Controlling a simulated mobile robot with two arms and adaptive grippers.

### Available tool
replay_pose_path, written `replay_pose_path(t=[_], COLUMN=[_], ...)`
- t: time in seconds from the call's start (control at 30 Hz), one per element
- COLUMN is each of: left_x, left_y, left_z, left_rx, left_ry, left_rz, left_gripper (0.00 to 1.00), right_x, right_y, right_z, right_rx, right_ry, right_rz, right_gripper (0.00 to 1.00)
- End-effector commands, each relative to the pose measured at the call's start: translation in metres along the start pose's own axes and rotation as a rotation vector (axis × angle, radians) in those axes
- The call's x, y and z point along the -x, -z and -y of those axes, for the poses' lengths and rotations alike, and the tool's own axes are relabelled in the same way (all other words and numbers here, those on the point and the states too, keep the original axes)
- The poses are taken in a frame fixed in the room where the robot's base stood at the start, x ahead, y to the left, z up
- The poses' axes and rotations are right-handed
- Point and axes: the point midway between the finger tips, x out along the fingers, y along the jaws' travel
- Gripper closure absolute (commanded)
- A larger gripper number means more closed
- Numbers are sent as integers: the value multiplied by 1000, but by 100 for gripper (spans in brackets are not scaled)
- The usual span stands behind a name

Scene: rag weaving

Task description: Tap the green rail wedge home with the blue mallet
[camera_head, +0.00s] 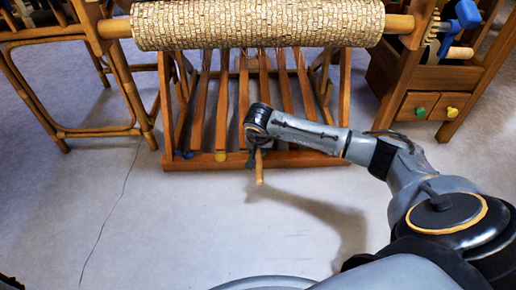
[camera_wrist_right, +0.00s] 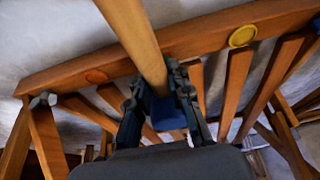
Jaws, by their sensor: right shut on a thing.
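My right gripper (camera_head: 255,142) is over the front rail of the loom's wooden base. It is shut on the blue mallet, whose wooden handle (camera_head: 260,168) sticks out below it towards me. In the right wrist view the handle (camera_wrist_right: 138,40) passes between the fingers of the gripper (camera_wrist_right: 160,90), and the blue head (camera_wrist_right: 169,113) shows between them, partly hidden. I cannot make out the green rail wedge in either view; the gripper covers part of the rail. My left gripper is not in view.
The front rail (camera_head: 300,160) carries a yellow disc (camera_head: 220,156), and slanted slats rise behind it. A woven roll (camera_head: 255,25) spans the loom above. A rattan stand (camera_head: 130,95) is at left, a drawer cabinet (camera_head: 395,75) at right. The floor in front is clear.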

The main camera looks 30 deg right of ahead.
Motion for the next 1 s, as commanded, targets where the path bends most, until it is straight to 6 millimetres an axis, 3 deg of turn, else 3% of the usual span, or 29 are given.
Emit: replay_pose_path(t=[0.3,0.7,1.0], left_x=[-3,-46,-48], left_y=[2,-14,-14], left_z=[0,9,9], left_rx=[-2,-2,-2], left_ry=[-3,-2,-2], left_rz=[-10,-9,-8], left_gripper=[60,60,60], right_x=[-2,49,52], right_y=[-1,22,22], right_z=[0,0,0], right_rx=[0,-1,0], right_ry=[0,1,1], right_rz=[0,-3,-2], right_gripper=[100,100,100])
